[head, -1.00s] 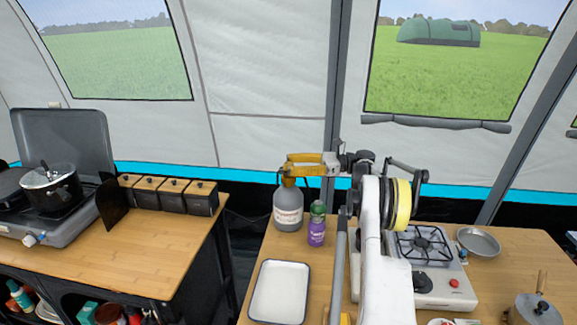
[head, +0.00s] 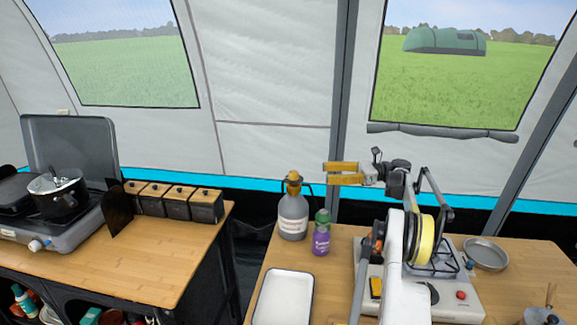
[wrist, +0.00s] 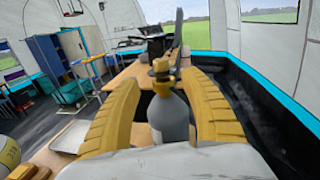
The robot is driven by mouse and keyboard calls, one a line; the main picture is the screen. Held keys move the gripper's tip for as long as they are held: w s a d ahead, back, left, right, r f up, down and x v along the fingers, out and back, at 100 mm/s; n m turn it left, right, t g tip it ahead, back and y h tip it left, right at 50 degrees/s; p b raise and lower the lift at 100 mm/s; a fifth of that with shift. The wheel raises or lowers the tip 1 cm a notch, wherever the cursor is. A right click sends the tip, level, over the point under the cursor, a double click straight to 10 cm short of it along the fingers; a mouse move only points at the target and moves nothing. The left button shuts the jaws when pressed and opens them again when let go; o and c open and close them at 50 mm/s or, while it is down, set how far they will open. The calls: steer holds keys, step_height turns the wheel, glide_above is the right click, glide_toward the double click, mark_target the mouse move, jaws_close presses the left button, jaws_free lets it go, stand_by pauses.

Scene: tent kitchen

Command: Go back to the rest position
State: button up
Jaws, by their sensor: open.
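My gripper (head: 342,173) is open and empty in the head view, raised above the right-hand table, with its yellow fingers pointing left. A grey bottle (head: 293,217) with a yellow top and a pale label stands upright on the table, left of the fingers and apart from them. In the wrist view the two yellow fingers (wrist: 163,112) are spread wide, and the grey bottle (wrist: 169,117) shows beyond and between them.
A purple bottle (head: 321,238) stands beside the grey bottle. A white tray (head: 283,299) lies at the table's front left. A gas stove (head: 461,296) and a metal pan (head: 487,254) are to the right. A gap separates the left counter (head: 130,254), which holds a pot (head: 57,194).

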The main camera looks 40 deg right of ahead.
steer(key=w+a+r+m+t+h, duration=0.2)
steer(key=w+a+r+m+t, duration=0.15)
steer(key=w+r, duration=0.4)
steer(key=w+a+r+m+t+h, duration=0.25)
steer(key=w+r+m, duration=0.2)
steer(key=r, duration=0.65)
steer(key=w+a+r+m+t+h, duration=0.1)
steer(key=w+a+r+m+t, duration=0.35)
steer(key=r, duration=0.45)
steer(key=a+r+m+h, duration=0.9)
steer(key=r+m+h, duration=0.15)
steer(key=m, duration=0.65)
steer(key=s+a+f+m+g, duration=0.4)
steer(key=s+a+f+m, duration=0.1)
steer(key=s+a+f, duration=0.5)
steer(key=s+a+f+m+g+y, duration=0.1)
steer(key=s+a+f+m+g, duration=0.4)
steer(key=s+a+f, duration=0.5)
steer(key=s+a+f+m+g, duration=0.5)
steer(key=s+a+f, duration=0.5)
steer(key=s+f, duration=0.8)
steer(key=shift+s+a+m+y, duration=0.4)
steer(key=shift+s+m, duration=0.35)
steer(key=shift+m, duration=0.5)
